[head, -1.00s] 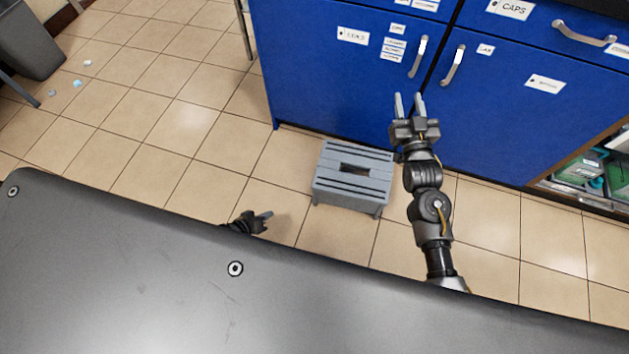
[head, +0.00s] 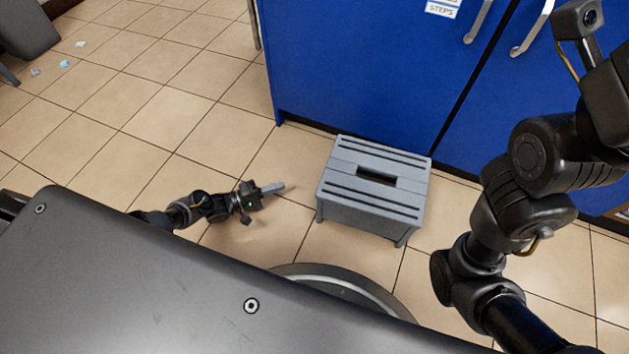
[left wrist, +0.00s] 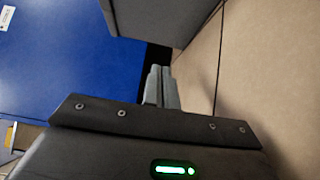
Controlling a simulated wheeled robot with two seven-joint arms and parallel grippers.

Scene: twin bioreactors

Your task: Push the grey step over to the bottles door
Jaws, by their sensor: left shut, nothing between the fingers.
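The grey step (head: 380,161) stands upright on the tiled floor in front of the blue cabinet. It has a slot in its top and short legs. My left gripper (head: 279,187) is low over the floor, left of the step, shut and empty, its fingers pointing at the step's left side with a small gap. In the left wrist view its shut fingers (left wrist: 163,88) are below the step's dark grey side (left wrist: 165,18). My right arm crosses the right of the head view; its fingers are out of frame. I cannot tell which blue door (head: 350,70) is the bottles door.
The cabinet has two upright handles (head: 479,20) (head: 533,27) and a label reading "STEPS" (head: 441,10). Floor left of the step is open tile. Small scraps (head: 65,64) lie far left near a grey bin (head: 28,25). My own dark body top fills the lower left.

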